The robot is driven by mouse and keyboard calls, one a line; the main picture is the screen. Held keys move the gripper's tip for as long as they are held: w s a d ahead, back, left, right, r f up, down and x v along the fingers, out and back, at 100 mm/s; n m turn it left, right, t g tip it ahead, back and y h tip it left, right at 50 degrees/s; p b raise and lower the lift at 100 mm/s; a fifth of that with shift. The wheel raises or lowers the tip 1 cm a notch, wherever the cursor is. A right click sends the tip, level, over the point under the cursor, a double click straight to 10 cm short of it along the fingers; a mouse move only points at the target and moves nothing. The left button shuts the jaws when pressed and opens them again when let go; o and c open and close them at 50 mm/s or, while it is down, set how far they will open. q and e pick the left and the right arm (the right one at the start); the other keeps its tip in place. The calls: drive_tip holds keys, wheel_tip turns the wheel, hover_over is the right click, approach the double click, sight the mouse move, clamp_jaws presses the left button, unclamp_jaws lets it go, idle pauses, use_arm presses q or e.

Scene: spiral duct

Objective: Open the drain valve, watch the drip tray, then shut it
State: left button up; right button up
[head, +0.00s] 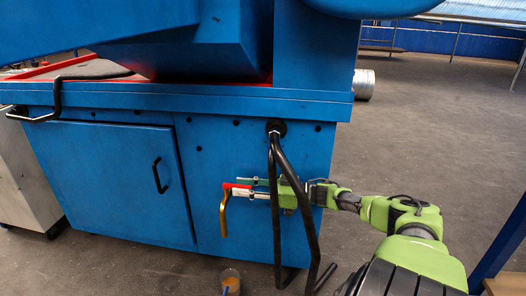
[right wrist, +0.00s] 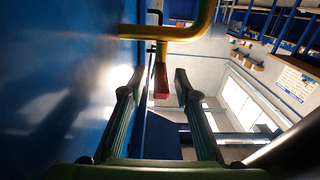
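The drain valve's brass pipe (head: 223,214) bends down in front of the blue cabinet, with a red lever (head: 237,186) at its top. The right wrist view shows the brass pipe (right wrist: 188,33) crossing the top and the red lever end (right wrist: 161,86) hanging below it. My right gripper (head: 238,189) comes in from the right at the valve. Its fingers (right wrist: 160,82) are apart, with the red end showing between the tips; I cannot tell whether either touches it. A small container with something orange (head: 231,281) stands on the floor below the pipe. My left gripper is out of view.
The blue cabinet (head: 110,165) has a door with a black handle (head: 160,175). Black hoses (head: 277,165) hang from a port, close to my right gripper. A red-edged tray (head: 40,74) lies on top. Open grey floor (head: 430,120) lies to the right.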

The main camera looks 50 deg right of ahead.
drive_tip(key=v, duration=0.7)
drive_tip(key=shift+s+f, duration=0.1)
drive_tip(key=shift+s, duration=0.05)
idle(0.4)
